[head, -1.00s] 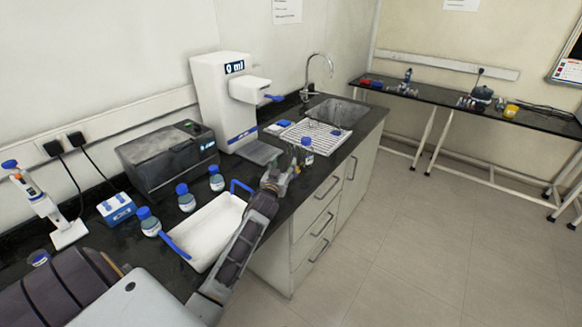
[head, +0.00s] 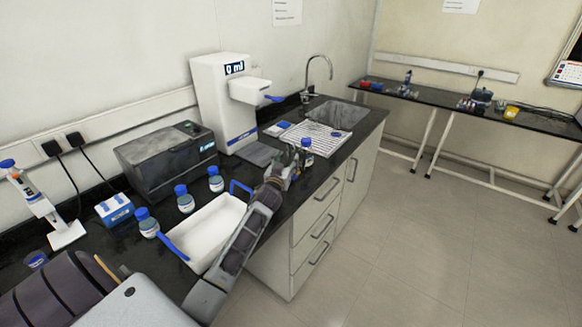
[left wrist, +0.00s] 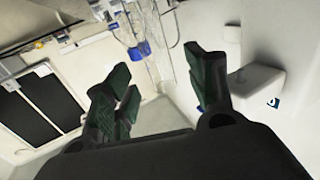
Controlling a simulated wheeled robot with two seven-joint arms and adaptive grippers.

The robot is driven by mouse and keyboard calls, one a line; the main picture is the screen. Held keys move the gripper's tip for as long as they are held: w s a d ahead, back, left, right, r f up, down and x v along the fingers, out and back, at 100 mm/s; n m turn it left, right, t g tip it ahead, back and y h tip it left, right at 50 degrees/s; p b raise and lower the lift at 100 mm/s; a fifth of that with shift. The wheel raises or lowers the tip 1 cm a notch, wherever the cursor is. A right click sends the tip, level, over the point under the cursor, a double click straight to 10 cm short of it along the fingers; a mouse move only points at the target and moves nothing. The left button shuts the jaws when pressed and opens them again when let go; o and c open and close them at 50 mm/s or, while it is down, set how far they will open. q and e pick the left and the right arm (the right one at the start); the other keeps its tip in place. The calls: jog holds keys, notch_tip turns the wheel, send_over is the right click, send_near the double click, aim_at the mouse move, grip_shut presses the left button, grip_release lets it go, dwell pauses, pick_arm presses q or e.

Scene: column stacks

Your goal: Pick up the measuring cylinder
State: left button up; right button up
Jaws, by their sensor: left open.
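My left gripper (head: 283,172) is over the front edge of the black bench, close to a blue-capped bottle (head: 306,153). In the left wrist view the left gripper (left wrist: 160,66) is open, its dark green fingers apart with nothing gripped between them. Clear, glass-like outlines (left wrist: 155,28) show beyond the fingertips there, with blue patches near them. I cannot tell surely whether one is the measuring cylinder. In the head view no measuring cylinder can be made out clearly; the gripper hides part of the bench there. My right gripper is not in view.
A white tray (head: 212,222) with blue handles lies beside my left forearm. Several blue-capped bottles (head: 185,200) stand behind it. A dark box-shaped device (head: 160,158), a white dispenser (head: 212,105), a drying rack (head: 318,137) and a sink (head: 343,115) line the bench.

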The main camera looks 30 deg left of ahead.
aim_at(290, 155)
pick_arm(q)
jog(key=shift+b+x, duration=0.5)
jog(key=shift+x, duration=0.8)
jog(key=shift+w, duration=0.65)
jog(key=shift+w+a+b, duration=0.15)
jog(key=shift+w+b, duration=0.2)
jog(key=shift+w, duration=0.1)
jog(key=shift+c, duration=0.7)
grip_shut()
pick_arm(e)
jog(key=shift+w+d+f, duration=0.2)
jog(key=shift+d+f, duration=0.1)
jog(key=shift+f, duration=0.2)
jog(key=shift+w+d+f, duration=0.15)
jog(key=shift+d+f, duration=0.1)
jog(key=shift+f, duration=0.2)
